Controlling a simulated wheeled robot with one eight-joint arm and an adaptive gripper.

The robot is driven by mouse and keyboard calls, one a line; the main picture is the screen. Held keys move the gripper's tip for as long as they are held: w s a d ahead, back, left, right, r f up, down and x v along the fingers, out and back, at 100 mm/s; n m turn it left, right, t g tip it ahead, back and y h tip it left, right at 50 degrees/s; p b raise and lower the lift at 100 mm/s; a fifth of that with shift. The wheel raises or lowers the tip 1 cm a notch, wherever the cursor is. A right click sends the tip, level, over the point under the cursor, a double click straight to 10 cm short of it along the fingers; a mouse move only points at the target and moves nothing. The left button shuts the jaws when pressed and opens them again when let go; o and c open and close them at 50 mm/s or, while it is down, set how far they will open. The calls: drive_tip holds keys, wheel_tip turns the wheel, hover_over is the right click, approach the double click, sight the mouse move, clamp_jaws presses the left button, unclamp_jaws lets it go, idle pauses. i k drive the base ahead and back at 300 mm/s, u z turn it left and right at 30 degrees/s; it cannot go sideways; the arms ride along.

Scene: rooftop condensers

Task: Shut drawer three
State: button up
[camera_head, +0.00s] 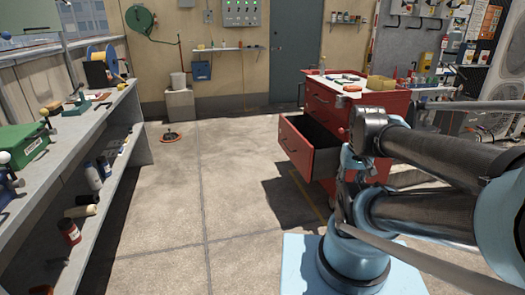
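A red tool cabinet (372,104) on wheels stands right of the middle, at the end of the open floor. One of its drawers (296,151) is pulled out to the left, with its red front and handle clear of the body and its dark inside showing. At least one closed drawer front (322,103) lies above it. My arm covers the lower right part of the cabinet, so I cannot count all the drawers or tell the open one's number. My arm reaches out past the right edge of the picture. My gripper is not in view.
A long grey workbench (75,135) with shelves of bottles runs along the left. The concrete floor (215,190) between bench and cabinet is mostly clear. Tools and boxes lie on the cabinet's top.

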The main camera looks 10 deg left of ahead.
sight(313, 165)
drive_tip(key=u, duration=0.3)
drive_tip(key=i, duration=1)
drive_tip(key=z, duration=0.05)
